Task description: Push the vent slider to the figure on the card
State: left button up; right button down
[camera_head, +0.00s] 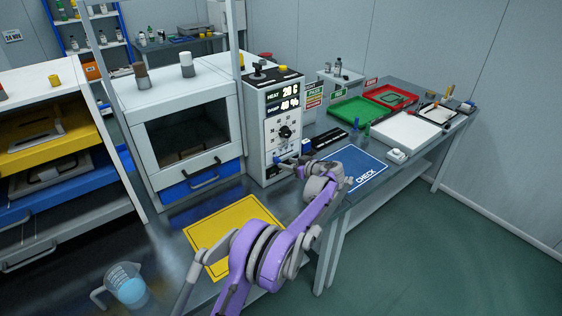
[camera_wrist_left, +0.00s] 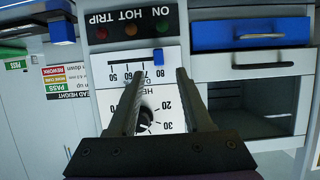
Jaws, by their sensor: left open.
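The vent slider has a blue knob (camera_wrist_left: 158,56) at the right end of the part of its white scale that shows in the left wrist view, where the panel appears upside down. The control panel (camera_head: 271,148) stands upright in the head view, with a black dial and a lit readout. My left gripper (camera_head: 285,161) is at the panel's lower front. In the left wrist view the open, empty gripper (camera_wrist_left: 157,76) has its fingers either side of the knob's line, apparently short of it. I cannot pick out the figure card.
A glass-fronted cabinet (camera_head: 190,130) stands left of the panel. A yellow mat (camera_head: 232,232) and a blue mat (camera_head: 362,170) lie on the bench. A jug (camera_head: 126,284) of blue liquid stands front left. Green (camera_head: 362,110) and red (camera_head: 391,97) trays lie further right.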

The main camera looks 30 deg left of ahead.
aim_at(280, 161)
pick_arm(q)
jog(key=x, duration=0.5)
jog(key=shift+w+a+f, duration=0.15)
jog(key=shift+w+a, duration=0.1)
grip_shut()
dwell(1.2)
